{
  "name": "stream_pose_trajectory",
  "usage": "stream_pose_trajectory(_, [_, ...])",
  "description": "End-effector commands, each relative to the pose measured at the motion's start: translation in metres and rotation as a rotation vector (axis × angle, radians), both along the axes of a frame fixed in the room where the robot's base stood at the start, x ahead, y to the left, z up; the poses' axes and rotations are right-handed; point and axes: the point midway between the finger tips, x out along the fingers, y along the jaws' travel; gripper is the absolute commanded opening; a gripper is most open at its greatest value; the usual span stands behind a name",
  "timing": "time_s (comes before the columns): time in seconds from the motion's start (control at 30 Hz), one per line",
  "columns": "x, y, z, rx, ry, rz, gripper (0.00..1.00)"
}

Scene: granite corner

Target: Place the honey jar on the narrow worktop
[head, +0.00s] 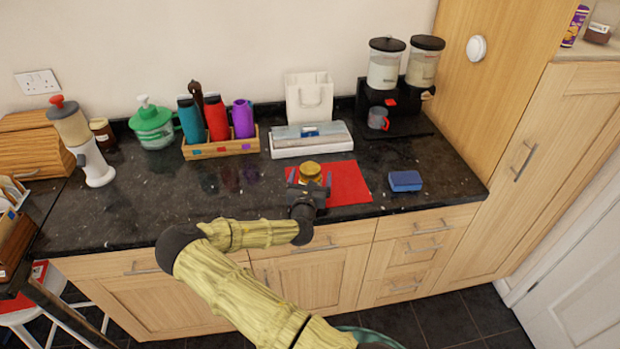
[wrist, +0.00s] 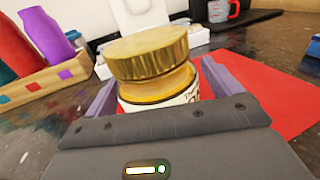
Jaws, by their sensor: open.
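The honey jar (wrist: 150,75) has a gold lid, amber contents and a pale label. In the head view the honey jar (head: 310,170) stands on a red mat (head: 347,184) on the dark worktop (head: 240,205). My gripper (head: 311,187) is at the jar from the front side. In the wrist view its two purple-grey fingers (wrist: 160,97) are open, one on each side of the jar. The gripper body hides the lower part of the jar, so I cannot tell whether either finger touches it.
A wooden tray (head: 221,147) with colored bottles stands behind left. A white box (head: 311,139) lies behind the mat, with a white bag (head: 309,98) beyond it. A drink dispenser (head: 396,80) is behind right. A blue sponge (head: 405,181) lies right. The worktop's left front is clear.

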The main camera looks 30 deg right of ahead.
Motion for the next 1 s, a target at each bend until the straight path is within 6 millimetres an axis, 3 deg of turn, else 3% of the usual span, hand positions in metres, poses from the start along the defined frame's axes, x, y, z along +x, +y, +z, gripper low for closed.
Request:
stream_pose_trajectory(0.57, [0.0026,-0.0017,-0.0005,-0.001,0.001,0.0,0.9])
stream_pose_trajectory(0.9, [0.0025,-0.0016,-0.0004,-0.001,0.001,0.001,0.25])
stream_pose_trajectory(1.0, [0.0028,-0.0018,0.001,-0.002,-0.002,0.001,0.19])
